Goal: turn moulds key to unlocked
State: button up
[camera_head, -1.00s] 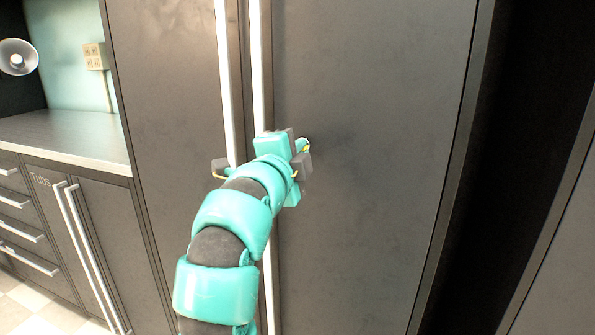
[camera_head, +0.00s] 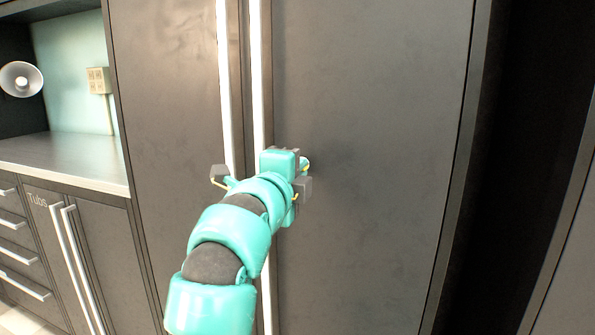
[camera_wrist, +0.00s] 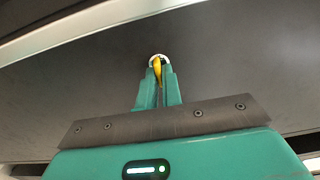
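The moulds key (camera_wrist: 157,66) is a small yellow key standing in a round, pale-rimmed lock (camera_wrist: 152,60) on a dark cabinet door (camera_wrist: 230,70). My gripper (camera_wrist: 157,84) has its two teal fingers close together, one on each side of the key, with the key pinched between them. Its tips are right at the lock. In the head view, my gripper (camera_head: 305,164) is against the right-hand tall cabinet door (camera_head: 370,120), just right of the long handles. The lock and most of the key are hidden there behind my gripper and arm. I cannot read the key's lock position.
Two long pale vertical handles, a left one (camera_head: 225,80) and a right one (camera_head: 257,70), run close beside my arm. A dark gap lies at right.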

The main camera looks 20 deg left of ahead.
jog(key=o, duration=0.4)
jog(key=s+p, duration=0.2)
jog(key=s, duration=1)
jog(key=shift+a, duration=0.2)
